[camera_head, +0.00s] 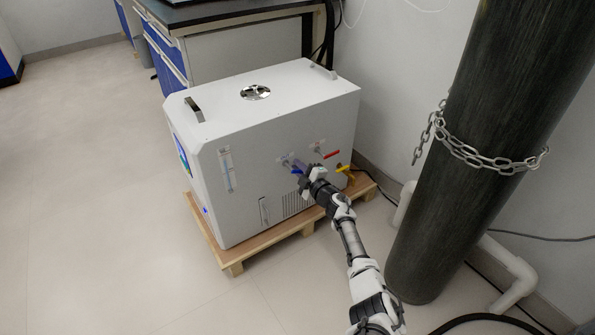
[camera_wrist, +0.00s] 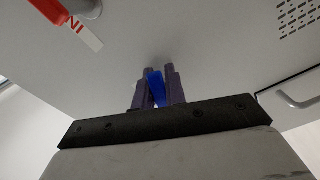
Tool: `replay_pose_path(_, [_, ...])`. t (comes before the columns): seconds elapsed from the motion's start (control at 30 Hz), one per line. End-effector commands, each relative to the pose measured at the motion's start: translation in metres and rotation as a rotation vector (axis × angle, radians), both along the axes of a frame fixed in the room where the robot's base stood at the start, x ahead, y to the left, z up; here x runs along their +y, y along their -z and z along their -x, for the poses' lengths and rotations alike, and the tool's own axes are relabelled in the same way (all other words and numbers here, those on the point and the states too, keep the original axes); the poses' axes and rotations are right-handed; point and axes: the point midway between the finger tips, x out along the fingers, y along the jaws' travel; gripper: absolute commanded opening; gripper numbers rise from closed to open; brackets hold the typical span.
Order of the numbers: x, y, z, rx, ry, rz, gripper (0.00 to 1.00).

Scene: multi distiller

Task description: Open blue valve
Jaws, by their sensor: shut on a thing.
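The white distiller box (camera_head: 270,130) stands on a wooden pallet, with its valves on the side facing my arm. The blue valve handle (camera_wrist: 155,88) shows between my two purple fingers in the wrist view; a small blue part of it (camera_head: 296,171) also shows in the head view. My gripper (camera_wrist: 157,85) is shut on the blue handle, close to the white panel. The handle's pivot and far end are hidden behind the fingers. The red valve handle (camera_head: 331,154) is to the right of my gripper, and it shows at the top left in the wrist view (camera_wrist: 45,10).
A yellow handle (camera_head: 345,169) is right of my gripper. A dark gas cylinder (camera_head: 450,170) with a chain (camera_head: 480,157) stands right of my arm. The pallet edge (camera_head: 270,245) juts out below the box. A blue-drawer bench (camera_head: 240,50) is behind. Floor at left is clear.

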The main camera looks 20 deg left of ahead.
Motion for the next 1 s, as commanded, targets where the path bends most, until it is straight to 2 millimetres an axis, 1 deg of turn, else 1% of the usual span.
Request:
replay_pose_path(0.2, [-0.001, -0.006, -0.001, -0.144, -0.001, 0.11, 0.0])
replay_pose_path(0.5, [-0.001, -0.012, -0.002, -0.277, -0.001, 0.216, 0.0])
replay_pose_path(0.73, [-0.001, -0.014, -0.002, -0.324, -0.001, 0.252, 0.0])
replay_pose_path(1.0, [-0.001, -0.014, -0.002, -0.335, -0.001, 0.261, 0.0])
